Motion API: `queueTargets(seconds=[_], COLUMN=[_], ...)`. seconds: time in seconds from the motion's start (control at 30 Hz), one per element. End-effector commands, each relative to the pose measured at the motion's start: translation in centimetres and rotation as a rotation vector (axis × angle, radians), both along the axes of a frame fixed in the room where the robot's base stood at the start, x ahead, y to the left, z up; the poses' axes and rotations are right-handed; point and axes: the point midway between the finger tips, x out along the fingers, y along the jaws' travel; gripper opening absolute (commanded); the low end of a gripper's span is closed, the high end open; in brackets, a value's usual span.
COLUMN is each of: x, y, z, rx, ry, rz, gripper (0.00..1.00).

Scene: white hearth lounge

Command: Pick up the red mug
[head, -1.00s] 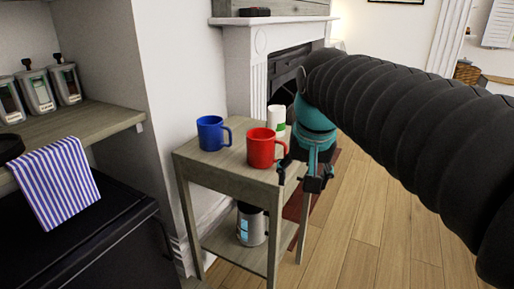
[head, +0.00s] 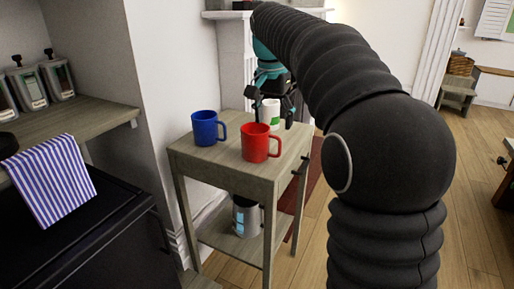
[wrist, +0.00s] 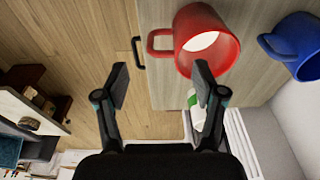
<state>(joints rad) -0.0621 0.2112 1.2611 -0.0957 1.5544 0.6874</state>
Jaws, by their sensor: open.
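The red mug (head: 255,142) stands upright on the small wooden side table (head: 196,160), its handle to the right. In the wrist view the red mug (wrist: 213,22) is at the top, its handle on its left. My gripper (head: 273,119) is open and empty, above the table behind the red mug. In the wrist view my gripper (wrist: 162,78) has its fingers spread, with the right fingertip just below the mug's rim in the picture. I cannot tell whether it touches the mug.
A blue mug (head: 204,128) stands left of the red one. A white cup with a green mark (head: 271,112) stands behind it, close to my fingers. A metal canister (head: 245,217) is on the lower shelf. A white fireplace (head: 229,62) rises behind. Wood floor (head: 475,200) is open at right.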

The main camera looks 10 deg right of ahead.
Motion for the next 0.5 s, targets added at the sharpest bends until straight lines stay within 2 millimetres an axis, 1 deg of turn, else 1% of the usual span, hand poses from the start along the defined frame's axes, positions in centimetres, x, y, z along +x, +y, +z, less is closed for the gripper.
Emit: queueTargets(seconds=[0.03, 0.2, 0.5], x=[0.1, 0.4, 0.8], y=[-0.1, -0.3, -0.5], z=[-1.2, -3.7, -5.6], rx=[0.000, 0.000, 0.000], ry=[0.003, 0.001, 0.001], rz=[0.000, 0.001, 0.001], gripper=[0.69, 0.69, 0.69])
